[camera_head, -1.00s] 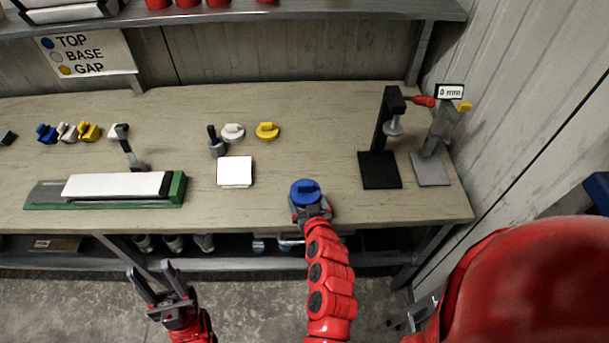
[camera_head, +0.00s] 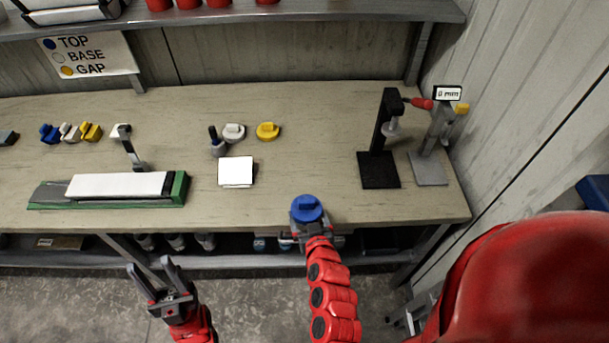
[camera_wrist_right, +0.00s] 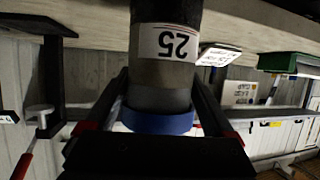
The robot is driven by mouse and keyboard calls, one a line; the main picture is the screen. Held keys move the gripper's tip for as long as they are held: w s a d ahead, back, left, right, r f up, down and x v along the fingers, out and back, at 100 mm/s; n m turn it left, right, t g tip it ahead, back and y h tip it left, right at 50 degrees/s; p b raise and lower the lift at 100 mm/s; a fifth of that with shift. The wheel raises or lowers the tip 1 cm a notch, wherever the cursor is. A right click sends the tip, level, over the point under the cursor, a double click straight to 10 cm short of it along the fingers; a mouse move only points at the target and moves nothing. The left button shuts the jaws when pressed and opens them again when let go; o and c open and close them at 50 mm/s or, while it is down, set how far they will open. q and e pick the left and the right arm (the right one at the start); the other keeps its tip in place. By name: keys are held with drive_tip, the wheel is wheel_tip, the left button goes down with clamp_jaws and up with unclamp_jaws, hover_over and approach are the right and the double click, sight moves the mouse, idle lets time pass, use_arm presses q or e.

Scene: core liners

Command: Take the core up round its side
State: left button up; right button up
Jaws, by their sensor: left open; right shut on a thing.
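The core (camera_wrist_right: 165,75) is a grey cylinder with a white label reading 25 and a blue cap (camera_head: 307,208) at its top end. My right gripper (camera_head: 309,232) is shut on the core, with one finger on each side of it near the capped end in the right wrist view (camera_wrist_right: 158,105). In the head view the core's body is hidden below the cap, at the bench's front edge. My left gripper (camera_head: 155,278) is open and empty, low in front of the bench.
The bench (camera_head: 290,185) holds a white pad (camera_head: 236,171), a green-ended tray (camera_head: 178,188) with a white strip, and loose yellow (camera_head: 268,131) and white caps (camera_head: 234,132). A black stand (camera_head: 378,165) and a grey gauge stand (camera_head: 430,160) are at right. Bench room around the core is clear.

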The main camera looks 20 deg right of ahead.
sight(307, 207)
drive_tip(key=shift+r, duration=0.1)
idle(0.3)
drive_tip(key=shift+r+p, duration=2.25)
drive_tip(key=shift+r, duration=0.25)
